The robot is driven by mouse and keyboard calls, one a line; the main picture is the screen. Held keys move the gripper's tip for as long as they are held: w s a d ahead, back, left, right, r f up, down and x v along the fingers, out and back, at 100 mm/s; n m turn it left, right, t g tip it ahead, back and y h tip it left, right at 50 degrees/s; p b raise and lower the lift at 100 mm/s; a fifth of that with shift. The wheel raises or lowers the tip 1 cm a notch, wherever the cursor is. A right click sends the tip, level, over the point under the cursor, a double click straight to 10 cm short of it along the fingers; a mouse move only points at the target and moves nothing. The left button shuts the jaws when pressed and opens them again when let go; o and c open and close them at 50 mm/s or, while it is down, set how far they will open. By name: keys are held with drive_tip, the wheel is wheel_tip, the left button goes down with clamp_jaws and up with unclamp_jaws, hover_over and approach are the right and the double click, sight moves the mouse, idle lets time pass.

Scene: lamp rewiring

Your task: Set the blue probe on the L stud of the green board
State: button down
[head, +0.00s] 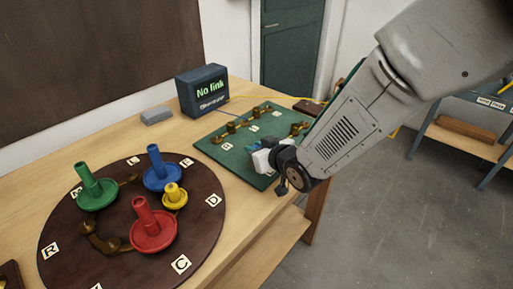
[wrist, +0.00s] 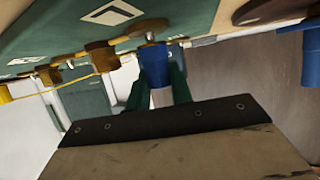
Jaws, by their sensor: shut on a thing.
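My gripper (wrist: 157,92) is shut on the blue probe (wrist: 155,64), its green fingers either side of it in the wrist view. The probe's metal tip is at a brass stud (wrist: 148,28) on the green board (wrist: 190,12); I cannot tell whether they touch. An upside-down label that reads as L (wrist: 113,12) is beside that stud. In the head view the green board (head: 212,143) lies on the bench, and my gripper is over its near right part, with my wrist hiding that corner. The held probe is barely visible there.
A monitor (head: 203,90) reading "No link" stands behind the board, beside a grey block (head: 156,115). A round dark board (head: 75,235) with green, blue, yellow and red pegs is at left. More brass studs (wrist: 102,55) line the green board. A yellow wire (wrist: 45,93) runs along them.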

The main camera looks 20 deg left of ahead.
drive_tip(key=shift+f, duration=0.5)
drive_tip(key=c, duration=1.1)
unclamp_jaws()
drive_tip(key=shift+c, duration=0.2)
drive_tip(key=v, duration=0.7)
drive_tip(key=shift+s+d+r, duration=0.1)
drive_tip(key=shift+s+d, duration=0.15)
drive_tip(key=shift+s, duration=0.05)
